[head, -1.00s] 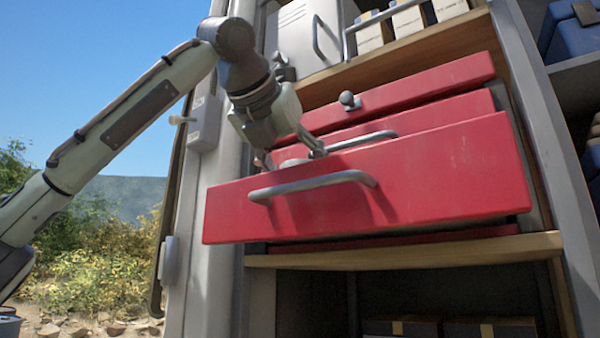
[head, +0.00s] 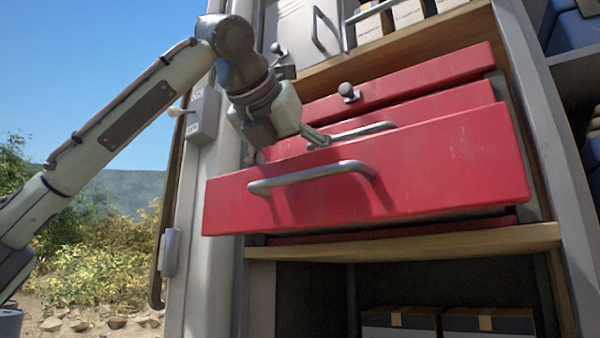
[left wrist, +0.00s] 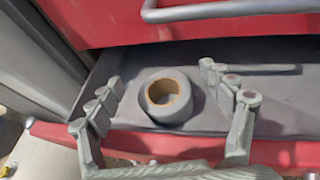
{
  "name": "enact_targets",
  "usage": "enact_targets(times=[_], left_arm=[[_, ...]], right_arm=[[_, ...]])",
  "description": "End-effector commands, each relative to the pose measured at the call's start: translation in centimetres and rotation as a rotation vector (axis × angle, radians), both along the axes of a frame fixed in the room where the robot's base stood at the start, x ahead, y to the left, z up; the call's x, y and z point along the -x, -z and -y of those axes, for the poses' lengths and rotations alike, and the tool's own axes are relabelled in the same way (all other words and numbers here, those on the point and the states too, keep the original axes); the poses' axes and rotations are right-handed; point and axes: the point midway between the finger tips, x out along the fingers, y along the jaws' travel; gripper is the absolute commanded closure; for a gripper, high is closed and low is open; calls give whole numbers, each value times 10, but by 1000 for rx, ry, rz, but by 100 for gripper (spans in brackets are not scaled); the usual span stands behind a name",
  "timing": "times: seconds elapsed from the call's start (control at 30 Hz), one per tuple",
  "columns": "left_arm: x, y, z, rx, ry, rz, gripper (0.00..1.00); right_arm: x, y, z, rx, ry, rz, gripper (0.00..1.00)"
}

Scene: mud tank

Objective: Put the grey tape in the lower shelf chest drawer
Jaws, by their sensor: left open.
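The lower red drawer (head: 450,175) of the chest is pulled out in the head view, its front handle facing me. In the left wrist view, the grey tape (left wrist: 168,98), a roll with a brown core, lies flat on the drawer's grey floor (left wrist: 285,112). My left gripper (left wrist: 161,78) is open, with one finger on each side of the roll and visible gaps between. In the head view my left gripper (head: 290,147) reaches over the drawer front, which hides the tape and part of the fingers. My right gripper is not in view.
The middle drawer (head: 450,112), with its handle (head: 360,132), stands just behind the fingers. The top drawer (head: 430,78) has a round knob. A grey cabinet post (head: 215,200) stands left of the chest. Boxes (head: 400,323) stand under the wooden shelf (head: 400,243).

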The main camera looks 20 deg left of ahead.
Motion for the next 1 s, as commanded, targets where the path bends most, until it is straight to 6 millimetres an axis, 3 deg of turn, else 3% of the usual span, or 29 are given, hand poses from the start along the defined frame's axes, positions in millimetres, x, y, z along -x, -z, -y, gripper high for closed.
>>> enact_targets(times=[0.17,0.3,0.43,0.7,1.0], left_arm=[[0,-2,0,0,0,1,20],[0,-16,0,2,-2,3,20],[25,-23,-3,0,2,4,20],[80,-46,-9,0,1,3,20],[109,-58,-13,-1,0,2,20]], right_arm=[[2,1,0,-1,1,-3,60],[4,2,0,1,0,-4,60],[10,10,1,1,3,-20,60],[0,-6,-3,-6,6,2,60],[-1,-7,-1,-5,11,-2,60]])
